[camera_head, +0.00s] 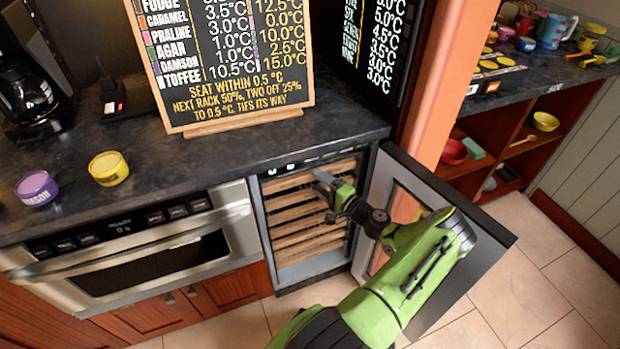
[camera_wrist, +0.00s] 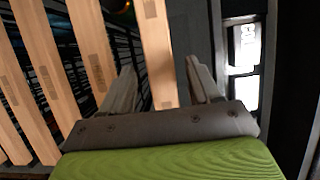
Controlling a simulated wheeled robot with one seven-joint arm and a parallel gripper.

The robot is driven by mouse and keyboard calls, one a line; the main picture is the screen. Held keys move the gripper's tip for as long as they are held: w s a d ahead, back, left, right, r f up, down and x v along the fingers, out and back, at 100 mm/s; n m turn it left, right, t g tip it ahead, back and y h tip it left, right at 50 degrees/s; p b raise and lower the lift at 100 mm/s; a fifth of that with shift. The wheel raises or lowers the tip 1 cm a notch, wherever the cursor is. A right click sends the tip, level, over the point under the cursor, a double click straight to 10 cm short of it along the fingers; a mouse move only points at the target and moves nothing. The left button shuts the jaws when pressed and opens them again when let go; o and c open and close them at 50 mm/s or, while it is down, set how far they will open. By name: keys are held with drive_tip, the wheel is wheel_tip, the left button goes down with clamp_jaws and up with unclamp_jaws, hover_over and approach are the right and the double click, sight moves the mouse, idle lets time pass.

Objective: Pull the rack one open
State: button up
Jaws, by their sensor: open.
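A wine cooler with several wooden-fronted racks stands open under the counter. The uppermost rack (camera_head: 291,181) shows in the head view, partly hidden by my gripper (camera_head: 322,181). In the wrist view, the view is turned, so the rack fronts run up and down. The rightmost wooden front (camera_wrist: 158,55), which matches the uppermost rack, lies between the two fingers of my gripper (camera_wrist: 163,83). The fingers are apart, one on each side of this front, with gaps visible. The rack appears in line with the racks below it. I cannot tell whether any finger touches it.
The cooler's door (camera_head: 465,240) stands open to the right, beside my arm. A bright display panel (camera_wrist: 244,65) is beside the top rack in the wrist view. A microwave drawer (camera_head: 150,260) is to the left. Tiled floor (camera_head: 530,275) is clear at right.

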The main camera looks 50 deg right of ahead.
sight(312, 178)
drive_tip(key=w, duration=0.4)
drive_tip(key=shift+w+d+b, duration=0.2)
drive_tip(key=shift+d+b, duration=0.1)
drive_tip(key=shift+d, duration=0.05)
clamp_jaws()
